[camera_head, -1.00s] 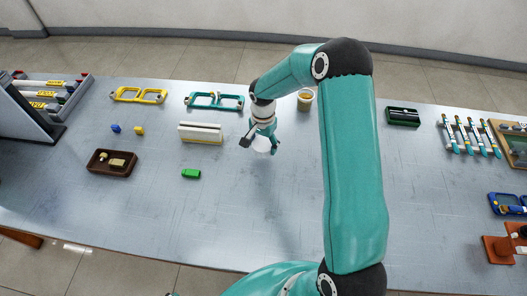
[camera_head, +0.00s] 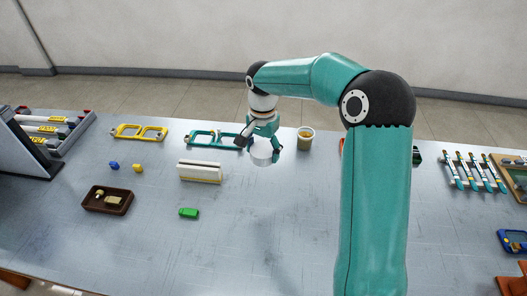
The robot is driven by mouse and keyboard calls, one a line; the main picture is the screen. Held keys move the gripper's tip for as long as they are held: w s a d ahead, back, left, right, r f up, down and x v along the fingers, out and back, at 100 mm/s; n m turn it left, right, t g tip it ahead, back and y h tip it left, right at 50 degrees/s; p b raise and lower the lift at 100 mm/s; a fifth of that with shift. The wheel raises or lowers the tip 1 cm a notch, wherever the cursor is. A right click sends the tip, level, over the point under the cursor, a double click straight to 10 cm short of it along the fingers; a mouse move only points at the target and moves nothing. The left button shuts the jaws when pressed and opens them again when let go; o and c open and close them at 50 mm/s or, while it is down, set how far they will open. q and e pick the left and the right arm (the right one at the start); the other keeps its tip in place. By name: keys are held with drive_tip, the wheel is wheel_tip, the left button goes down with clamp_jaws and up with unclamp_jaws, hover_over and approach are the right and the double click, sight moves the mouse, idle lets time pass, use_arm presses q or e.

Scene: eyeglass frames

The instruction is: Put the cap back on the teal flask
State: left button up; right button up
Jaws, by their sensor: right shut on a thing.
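My right gripper (camera_head: 261,146) is over the middle of the table, pointing down. It is shut on a pale, round thing (camera_head: 261,156) that shows between and below its fingers. The thing may be the cap, but it is small and partly hidden by the fingers, so I cannot tell for sure. I cannot make out a teal flask in this view. My left gripper is out of view.
Behind are yellow frames (camera_head: 140,131), teal frames (camera_head: 191,138) and a cup (camera_head: 306,134). Slim tools (camera_head: 473,170) lie right. The front middle is clear.

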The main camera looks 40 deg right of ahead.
drive_tip(key=w+a+f+n, duration=0.1)
drive_tip(key=a+f+n, duration=0.4)
drive_tip(key=a, duration=0.5)
drive_tip(key=w+a+f+n, duration=0.1)
drive_tip(key=a+f+n, duration=0.5)
drive_tip(key=a+n, duration=0.3)
drive_tip(key=shift+w+a+f+n, duration=0.2)
drive_tip(key=shift+a+f+n, duration=0.1)
drive_tip(key=shift+a+n, duration=0.15)
